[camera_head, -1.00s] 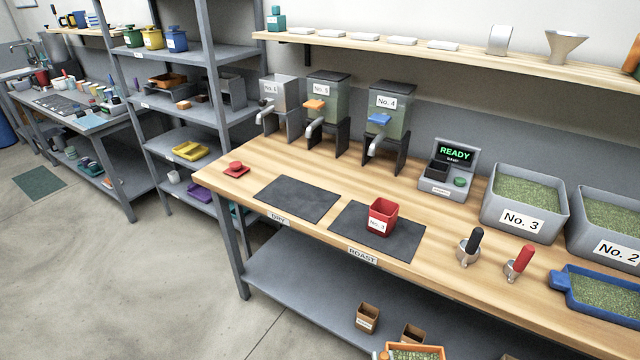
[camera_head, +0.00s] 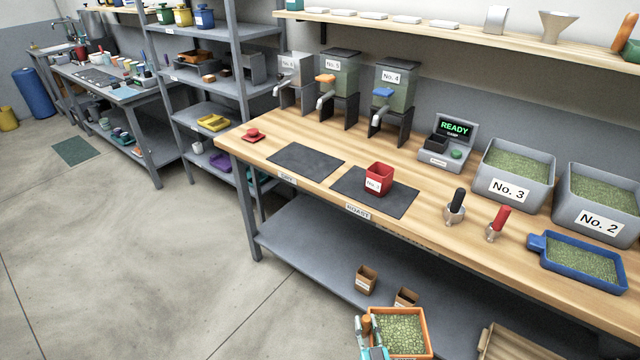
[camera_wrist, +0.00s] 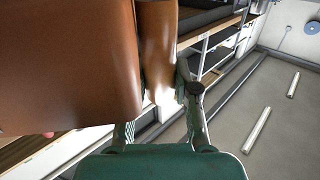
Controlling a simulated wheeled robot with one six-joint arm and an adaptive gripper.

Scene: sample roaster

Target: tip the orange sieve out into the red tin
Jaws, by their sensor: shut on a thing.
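The orange sieve (camera_head: 429,335) is at the bottom of the head view, level or nearly so, with green beans inside. My gripper (camera_head: 367,328) is at its left side, shut on its handle. In the wrist view my gripper (camera_wrist: 162,98) has its fingers around the handle, and the brown-orange sieve body (camera_wrist: 70,65) fills the upper left. The red tin (camera_head: 379,180) stands upright and open at the top on the right dark mat marked ROAST. It bears a white label; its inside is mostly hidden.
A red lid (camera_head: 253,134) lies at the bench's left end. A blue sieve (camera_head: 583,282) with beans lies farther right. The left mat (camera_head: 305,160) is bare.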

